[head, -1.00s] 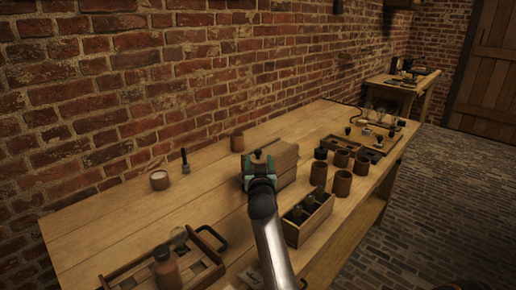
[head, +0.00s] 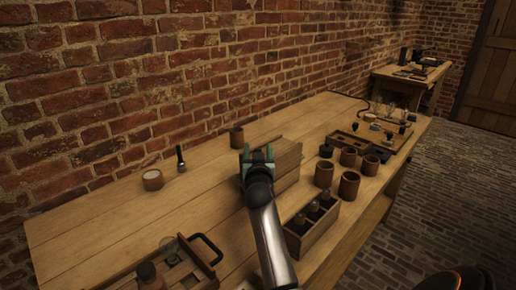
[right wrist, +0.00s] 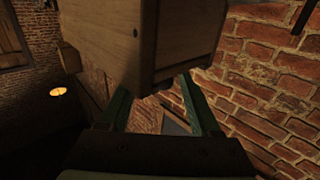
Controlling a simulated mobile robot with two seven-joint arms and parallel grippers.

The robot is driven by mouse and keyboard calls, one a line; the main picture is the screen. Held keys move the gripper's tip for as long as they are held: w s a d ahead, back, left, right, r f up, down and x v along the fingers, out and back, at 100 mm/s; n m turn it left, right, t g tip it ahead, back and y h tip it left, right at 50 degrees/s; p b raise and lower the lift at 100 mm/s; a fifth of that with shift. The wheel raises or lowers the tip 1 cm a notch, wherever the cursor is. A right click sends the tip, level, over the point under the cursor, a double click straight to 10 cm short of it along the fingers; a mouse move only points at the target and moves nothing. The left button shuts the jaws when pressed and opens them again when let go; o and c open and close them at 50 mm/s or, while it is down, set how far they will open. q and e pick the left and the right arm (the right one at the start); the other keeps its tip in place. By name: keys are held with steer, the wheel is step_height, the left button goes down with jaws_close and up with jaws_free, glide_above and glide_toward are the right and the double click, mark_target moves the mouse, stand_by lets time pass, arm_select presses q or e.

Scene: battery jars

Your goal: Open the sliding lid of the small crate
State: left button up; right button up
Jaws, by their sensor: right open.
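The small wooden crate (head: 288,162) stands mid-table, partly hidden behind my right gripper. Its lid cannot be told apart clearly from its walls. My right gripper (head: 258,153), with green fingers, is at the crate's left end in the head view. In the right wrist view the crate (right wrist: 160,45) fills the upper middle. The open green fingers (right wrist: 158,95) show on both sides of its lower edge there. I cannot tell whether they touch it. Nothing is seen held. My left gripper is not in view.
A divided wooden box (head: 311,226) with dark jars stands right of my arm. Several brown cups, including one (head: 349,184), stand beyond it. A handled tray (head: 190,267) lies at front left. A white-topped cup (head: 152,180) stands near the wall. The left middle tabletop is clear.

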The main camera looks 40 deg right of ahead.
steer(key=shift+a, duration=0.1)
jaws_close()
stand_by(0.5)
stand_by(0.9)
